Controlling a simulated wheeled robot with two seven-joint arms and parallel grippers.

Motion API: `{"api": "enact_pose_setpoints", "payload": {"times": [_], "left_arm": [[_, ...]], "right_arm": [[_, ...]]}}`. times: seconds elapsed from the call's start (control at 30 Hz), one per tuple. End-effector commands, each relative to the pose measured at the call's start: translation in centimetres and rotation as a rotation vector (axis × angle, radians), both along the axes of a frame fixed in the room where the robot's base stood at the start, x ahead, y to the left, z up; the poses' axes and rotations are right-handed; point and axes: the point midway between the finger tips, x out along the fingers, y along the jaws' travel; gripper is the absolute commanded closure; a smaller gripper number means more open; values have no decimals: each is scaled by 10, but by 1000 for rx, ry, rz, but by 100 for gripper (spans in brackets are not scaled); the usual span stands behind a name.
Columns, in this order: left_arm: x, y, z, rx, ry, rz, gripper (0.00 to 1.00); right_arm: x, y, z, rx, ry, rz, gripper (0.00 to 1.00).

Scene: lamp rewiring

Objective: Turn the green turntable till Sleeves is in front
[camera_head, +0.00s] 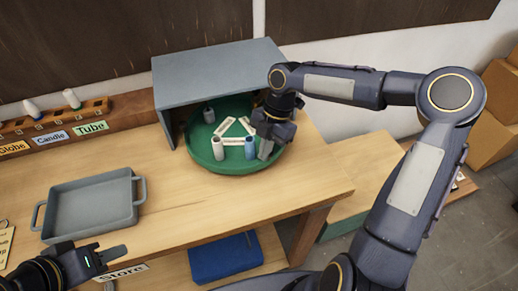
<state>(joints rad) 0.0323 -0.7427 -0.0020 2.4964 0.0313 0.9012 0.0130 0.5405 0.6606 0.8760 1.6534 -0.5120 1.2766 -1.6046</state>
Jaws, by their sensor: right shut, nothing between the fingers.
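The green turntable (200,158) stands on the wooden bench, partly under a grey open-fronted cover (215,68). On it are a white cylinder (217,148) at the front left, a blue cylinder (250,148) at the front right and a dark grey piece (208,114) at the back left. White label strips (234,141) form a triangle in the middle; their words are too small to read. My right gripper (266,150) is shut, pointing down at the turntable's right side; I cannot tell whether it touches anything. My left gripper (118,251) is low at the left, its opening unclear.
A grey two-handled tray (90,208) sits on the bench at the left. A wooden rack (55,124) with Globe, Candle and Tube labels holds white bulbs at the back left. A blue bin (225,257) is below the bench. Cardboard boxes (492,125) stand at the right.

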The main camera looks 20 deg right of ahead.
Motion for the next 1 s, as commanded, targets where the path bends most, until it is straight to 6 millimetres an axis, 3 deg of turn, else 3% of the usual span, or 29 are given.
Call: {"api": "enact_pose_setpoints", "payload": {"times": [0.5, 1.0], "left_arm": [[0, 0, 11, 0, 0, 0, 64], [0, 0, 13, 0, 0, 0, 64]], "right_arm": [[13, -34, 0, -1, 0, 48, 100], [18, -42, 0, 0, -1, 49, 100]]}}
